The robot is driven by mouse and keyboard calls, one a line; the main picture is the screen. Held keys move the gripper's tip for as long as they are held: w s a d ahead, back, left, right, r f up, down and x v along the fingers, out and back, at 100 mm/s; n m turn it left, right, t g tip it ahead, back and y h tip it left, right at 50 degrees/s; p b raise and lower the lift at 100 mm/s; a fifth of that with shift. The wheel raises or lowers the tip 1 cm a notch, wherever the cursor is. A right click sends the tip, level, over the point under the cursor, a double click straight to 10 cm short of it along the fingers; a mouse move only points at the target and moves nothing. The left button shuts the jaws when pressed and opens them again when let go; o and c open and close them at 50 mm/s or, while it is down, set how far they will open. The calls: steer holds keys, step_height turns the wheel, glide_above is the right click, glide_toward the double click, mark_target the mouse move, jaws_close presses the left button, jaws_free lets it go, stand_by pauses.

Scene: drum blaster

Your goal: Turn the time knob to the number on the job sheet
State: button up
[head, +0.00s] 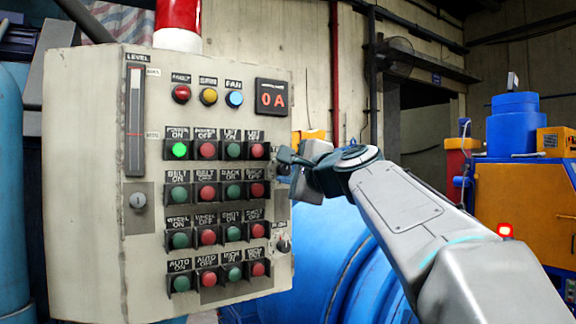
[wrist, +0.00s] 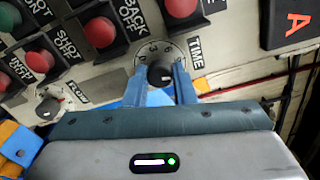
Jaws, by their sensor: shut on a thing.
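The time knob (wrist: 160,74) is a small black knob on a pale round dial labelled TIME. The two blue fingers of my gripper (wrist: 162,84) stand on either side of it, shut on it. The dial's numbers are partly covered by the fingers, and I cannot read where the knob points. In the head view my gripper (head: 286,163) is at the right edge of the control panel (head: 85,180), and hides the time knob there. No job sheet is legible in either view.
A second knob labelled FLOW (wrist: 48,106) sits nearby; it also shows low on the panel's right side (head: 283,245). Rows of green and red buttons (head: 207,191) are left of my gripper. A display (head: 271,99) reads 0A. A blue drum (head: 320,260) stands behind my arm.

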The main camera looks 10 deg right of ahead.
steer(key=m+p, duration=0.2)
steer(key=m, duration=0.3)
steer(key=shift+m, duration=0.3)
steer(key=shift+f, duration=0.1)
stand_by(0.4)
steer(key=o, duration=1)
steer(key=shift+s, duration=0.1)
steer(key=b+v, duration=0.2)
steer(key=v, duration=1.1)
steer(key=shift+s+d+b, duration=0.1)
steer(key=shift+s+b, duration=0.2)
steer(key=shift+b, duration=0.05)
